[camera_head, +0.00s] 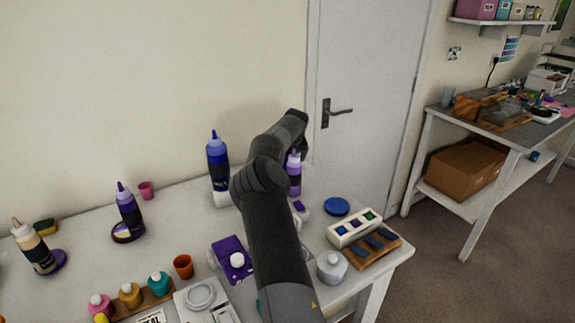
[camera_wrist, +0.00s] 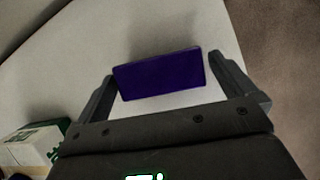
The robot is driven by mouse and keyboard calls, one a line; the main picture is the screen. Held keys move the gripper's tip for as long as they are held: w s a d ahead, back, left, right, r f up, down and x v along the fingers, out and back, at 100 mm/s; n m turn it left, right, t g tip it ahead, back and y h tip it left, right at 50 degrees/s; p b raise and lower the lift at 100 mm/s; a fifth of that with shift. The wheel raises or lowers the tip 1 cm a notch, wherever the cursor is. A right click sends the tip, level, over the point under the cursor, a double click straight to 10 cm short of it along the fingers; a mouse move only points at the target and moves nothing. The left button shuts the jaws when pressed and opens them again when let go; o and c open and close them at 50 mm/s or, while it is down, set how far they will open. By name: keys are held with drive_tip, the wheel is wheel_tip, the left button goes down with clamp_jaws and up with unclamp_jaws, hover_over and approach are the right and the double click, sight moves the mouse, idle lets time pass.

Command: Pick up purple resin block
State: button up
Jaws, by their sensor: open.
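The purple resin block (camera_wrist: 160,75) is a dark violet slab in the wrist view, slightly tilted in the picture, over the white table. My gripper (camera_wrist: 161,68) is open, with one finger beside each short end of the block. The gaps at both ends look narrow, and I cannot tell whether either finger touches it. In the head view a small purple piece (camera_head: 299,206) lies by the purple bottle (camera_head: 294,181); I cannot tell for sure that it is the same block. My arm hides part of the table there.
A blue disc (camera_head: 336,206), a white tray with coloured squares (camera_head: 352,227) and a white round jar (camera_head: 331,266) stand right of my arm. A tall blue bottle (camera_head: 217,168) stands left of it. The table's right edge is close by. A closed door (camera_head: 365,90) is behind.

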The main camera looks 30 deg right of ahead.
drive_tip(key=shift+w+f, duration=0.1)
drive_tip(key=shift+f, duration=0.1)
drive_tip(key=shift+c, duration=0.3)
drive_tip(key=c, duration=1)
